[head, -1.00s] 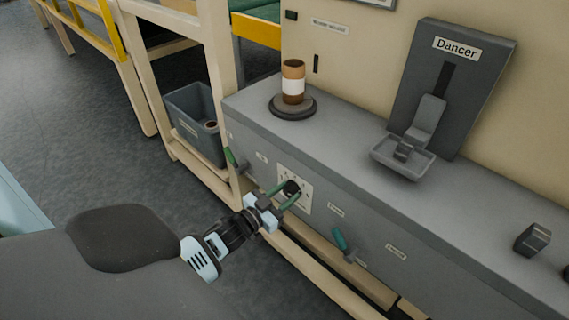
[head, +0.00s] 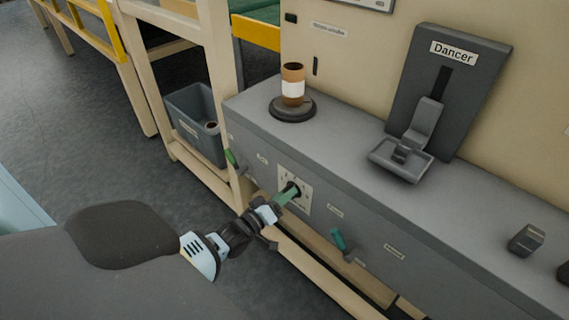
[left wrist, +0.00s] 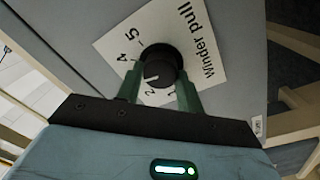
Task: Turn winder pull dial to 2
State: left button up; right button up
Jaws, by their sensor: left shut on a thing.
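The winder pull dial is a black round knob (left wrist: 161,66) on a white plate (left wrist: 117,40) lettered "Winder pull", with numbers around it. In the head view the plate (head: 303,190) is on the front of the grey cabinet. My left gripper (head: 289,192) has its green fingers shut on the knob, one on each side in the left wrist view (left wrist: 160,88). A white pointer line on the knob points toward the lower left, near the 2. The left finger hides part of the scale, so the exact reading is unclear. My right gripper is out of view.
A green-handled lever (head: 339,240) is right of the dial and another green handle (head: 232,159) is left of it. A brown roll (head: 293,84) stands on the cabinet top (head: 345,129), near the Dancer unit (head: 440,90). A grey bin (head: 194,122) is at the left.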

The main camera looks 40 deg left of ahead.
pick_arm(q)
jog(key=shift+f+n+y+b, duration=0.15)
jog(key=shift+n+b, duration=0.45)
jog(key=shift+n, duration=1.9)
jog(key=shift+f+n+y+b, duration=0.15)
jog(key=shift+n+b, duration=0.45)
jog(key=shift+n, duration=1.9)
jog(key=shift+r, duration=0.1)
jog(key=o, duration=1)
jog(key=shift+s, duration=0.1)
jog(key=s, duration=0.7)
jog(key=shift+s+a+p, duration=0.2)
jog(key=shift+s+p, duration=0.1)
jog(key=shift+p, duration=0.05)
